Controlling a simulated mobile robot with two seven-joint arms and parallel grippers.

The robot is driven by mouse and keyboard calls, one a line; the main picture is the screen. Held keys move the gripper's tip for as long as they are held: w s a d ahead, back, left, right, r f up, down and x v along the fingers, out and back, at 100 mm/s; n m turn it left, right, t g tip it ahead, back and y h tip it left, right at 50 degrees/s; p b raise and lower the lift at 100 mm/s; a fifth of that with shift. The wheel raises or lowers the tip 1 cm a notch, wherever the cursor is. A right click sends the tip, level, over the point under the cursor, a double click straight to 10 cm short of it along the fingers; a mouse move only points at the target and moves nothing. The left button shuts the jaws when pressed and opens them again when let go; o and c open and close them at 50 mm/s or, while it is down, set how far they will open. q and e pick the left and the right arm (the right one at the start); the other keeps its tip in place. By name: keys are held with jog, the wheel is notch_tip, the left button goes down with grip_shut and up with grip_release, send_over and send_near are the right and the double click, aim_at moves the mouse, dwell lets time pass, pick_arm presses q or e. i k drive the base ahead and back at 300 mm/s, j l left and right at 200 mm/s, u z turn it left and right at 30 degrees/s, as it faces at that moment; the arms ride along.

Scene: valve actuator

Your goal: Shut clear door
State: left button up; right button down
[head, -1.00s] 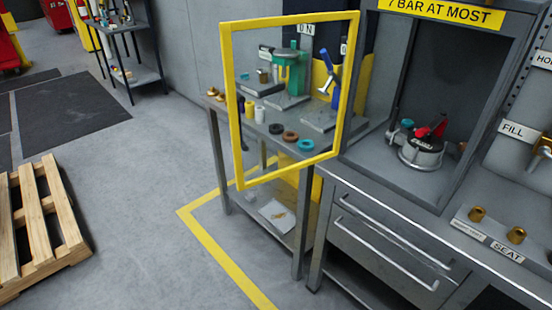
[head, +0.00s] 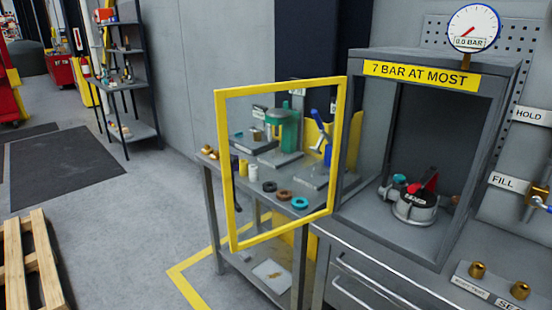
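The clear door (head: 222,170) has a yellow frame and a see-through pane. It stands wide open, swung out to the left of the grey test cabinet (head: 364,60), with its right edge by the cabinet's left side. The cabinet's front is open, under a yellow sign (head: 421,74) reading "7 BAR AT MOST". Inside sits a round grey valve actuator (head: 414,208) with a red and black top and a teal part beside it. Neither of my grippers is in view.
A side table (head: 210,190) with a green press, rings and small parts stands behind the door. A gauge (head: 473,27) reading 0.0 bar sits on the cabinet. Brass fittings (head: 520,290) lie at the lower right. A pallet (head: 32,262) and open floor are at left.

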aim_at(227, 160)
jog(key=i+j+z, duration=0.5)
jog(key=z, duration=0.15)
jog(key=i+j+z, duration=0.4)
jog(key=j+z, duration=0.25)
jog(key=i+j+z, duration=0.1)
jog(key=j+z, duration=0.2)
jog(key=j, duration=0.15)
jog(key=j+z, duration=0.65)
jog(key=j, duration=0.25)
jog(key=j+z, duration=0.35)
jog(key=j, duration=0.15)
jog(key=k+j+z, duration=0.15)
jog(key=k+j, duration=0.2)
jog(key=j, duration=0.2)
jog(key=k+j+z, duration=0.1)
jog(key=k+j, duration=0.3)
jog(key=j, duration=0.1)
